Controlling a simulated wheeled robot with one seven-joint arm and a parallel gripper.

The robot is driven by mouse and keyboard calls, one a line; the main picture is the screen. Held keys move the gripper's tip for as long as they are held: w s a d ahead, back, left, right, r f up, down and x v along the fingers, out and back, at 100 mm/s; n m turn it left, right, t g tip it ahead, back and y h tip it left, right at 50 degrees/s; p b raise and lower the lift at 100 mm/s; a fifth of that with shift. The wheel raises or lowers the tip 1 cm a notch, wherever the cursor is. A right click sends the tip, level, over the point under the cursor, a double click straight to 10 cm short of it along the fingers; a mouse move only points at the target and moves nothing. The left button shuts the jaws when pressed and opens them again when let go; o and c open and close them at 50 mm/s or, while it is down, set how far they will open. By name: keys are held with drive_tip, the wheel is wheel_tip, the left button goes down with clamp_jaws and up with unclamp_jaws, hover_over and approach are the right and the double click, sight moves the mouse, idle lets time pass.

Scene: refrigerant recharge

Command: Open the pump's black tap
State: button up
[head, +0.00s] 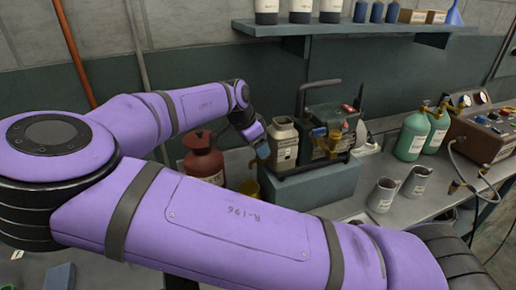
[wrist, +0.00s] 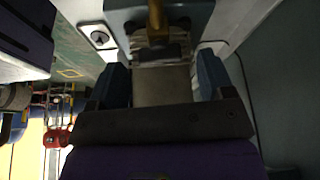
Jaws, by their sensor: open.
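The pump (head: 335,118) is a dark green and black unit with a carry handle, brass fittings and a beige bottle-shaped part (head: 285,145) on its left. It stands on a blue-grey block (head: 312,186) on the bench. I cannot make out the black tap for certain. My gripper (head: 262,148) is just left of the beige part, partly hidden by its own wrist. In the wrist view my gripper (wrist: 162,80) has its blue fingertips apart, with a pale surface and a brass-coloured piece (wrist: 156,18) beyond them. I see nothing held between them.
A red can (head: 203,158) stands left of the block. Green cylinders (head: 411,135), two grey jugs (head: 382,195) and a brown gauge box (head: 485,130) are to the right. A shelf (head: 340,28) with bottles runs above. My own arm hides much of the bench front.

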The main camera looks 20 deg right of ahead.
drive_tip(key=shift+x, duration=0.85)
drive_tip(key=c, duration=0.9)
drive_tip(key=shift+n+t, duration=0.3)
drive_tip(key=shift+n, duration=0.5)
drive_tip(key=o, duration=0.9)
